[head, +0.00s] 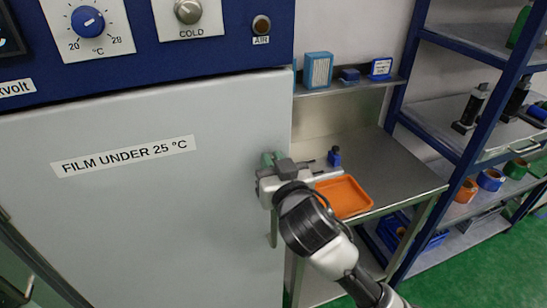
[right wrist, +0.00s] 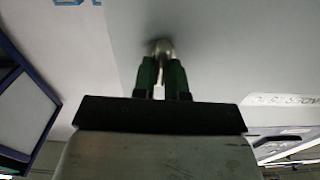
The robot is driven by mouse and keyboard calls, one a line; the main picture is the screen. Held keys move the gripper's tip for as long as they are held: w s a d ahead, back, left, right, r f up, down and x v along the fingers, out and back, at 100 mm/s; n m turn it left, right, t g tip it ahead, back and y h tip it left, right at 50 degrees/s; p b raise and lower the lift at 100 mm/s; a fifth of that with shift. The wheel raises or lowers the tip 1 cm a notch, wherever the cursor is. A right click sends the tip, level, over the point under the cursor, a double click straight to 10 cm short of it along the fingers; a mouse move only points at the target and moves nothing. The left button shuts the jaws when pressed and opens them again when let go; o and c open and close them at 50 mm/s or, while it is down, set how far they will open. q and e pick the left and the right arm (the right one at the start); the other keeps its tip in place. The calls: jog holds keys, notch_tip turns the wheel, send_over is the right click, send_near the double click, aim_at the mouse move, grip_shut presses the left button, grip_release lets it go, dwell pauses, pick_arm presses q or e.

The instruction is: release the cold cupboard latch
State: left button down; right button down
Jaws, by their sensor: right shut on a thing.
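The cold cupboard (head: 120,225) has a pale grey door labelled "FILM UNDER 25 °C", filling the left of the head view. The door looks closed. My right gripper (head: 268,161) is at the door's right edge, above a pale vertical handle (head: 273,230). In the right wrist view its two green fingers (right wrist: 161,72) are shut on a small round metal piece on the door, which looks like the latch (right wrist: 160,46). In the head view the gripper hides that piece. My left gripper is not in view.
A blue control panel (head: 230,50) with dials sits above the door. To the right, a steel bench (head: 390,165) carries an orange tray (head: 343,196) close beside my right gripper and a small blue item (head: 334,156). A blue-framed shelf rack (head: 455,185) stands further right on green floor.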

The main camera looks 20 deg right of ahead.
jog(key=shift+n, duration=0.4)
jog(key=c, duration=1.2)
grip_release()
jog(key=shift+o, duration=0.2)
jog(key=s+p, duration=0.2)
jog(key=s, duration=0.8)
jog(key=shift+s+d+p, duration=0.15)
jog(key=shift+s+p, duration=0.25)
